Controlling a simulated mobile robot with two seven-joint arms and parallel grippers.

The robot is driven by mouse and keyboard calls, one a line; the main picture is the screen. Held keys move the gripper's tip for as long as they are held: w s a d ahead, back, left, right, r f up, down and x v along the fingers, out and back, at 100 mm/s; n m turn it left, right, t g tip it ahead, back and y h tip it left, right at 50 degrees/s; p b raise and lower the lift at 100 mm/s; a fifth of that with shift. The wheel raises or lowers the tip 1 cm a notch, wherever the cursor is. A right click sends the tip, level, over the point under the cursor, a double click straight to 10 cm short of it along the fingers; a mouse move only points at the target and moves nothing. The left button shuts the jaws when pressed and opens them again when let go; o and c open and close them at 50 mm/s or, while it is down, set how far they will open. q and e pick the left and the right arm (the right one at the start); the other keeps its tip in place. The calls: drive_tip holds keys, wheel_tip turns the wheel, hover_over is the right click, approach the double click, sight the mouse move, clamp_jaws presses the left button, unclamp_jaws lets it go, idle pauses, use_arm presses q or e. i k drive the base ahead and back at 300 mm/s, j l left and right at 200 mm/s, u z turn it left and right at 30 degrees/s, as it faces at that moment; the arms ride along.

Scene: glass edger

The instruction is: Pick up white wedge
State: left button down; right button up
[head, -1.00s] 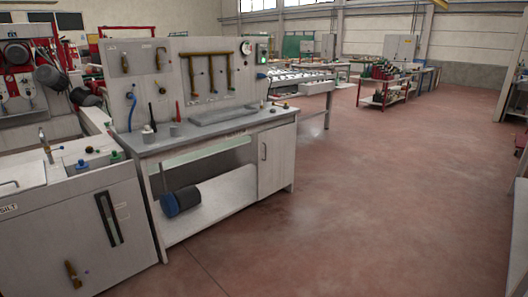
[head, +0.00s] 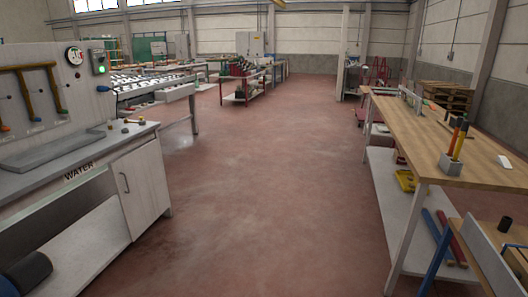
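A small white piece (head: 505,161) lies flat on the wooden workbench top (head: 425,130) at the right, beside a holder of tools. It is too small to tell for sure whether it is the white wedge. Neither of my grippers shows in the head view.
The tool holder (head: 451,164) has upright handles. A yellow bin (head: 405,181) sits on the workbench's lower shelf. A grey wash bench (head: 145,190) marked WATER stands left. A red cart (head: 243,90) and pallets (head: 445,95) stand farther back. The red floor (head: 260,190) between the benches is clear.

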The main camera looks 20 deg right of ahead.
sight(503, 161)
drive_tip(key=i+l+z, duration=0.1)
drive_tip(key=i+z, duration=1.15)
drive_tip(key=i, duration=0.25)
drive_tip(key=i+j+z, duration=0.1)
drive_tip(key=i+z, duration=0.2)
drive_tip(key=i, duration=0.3)
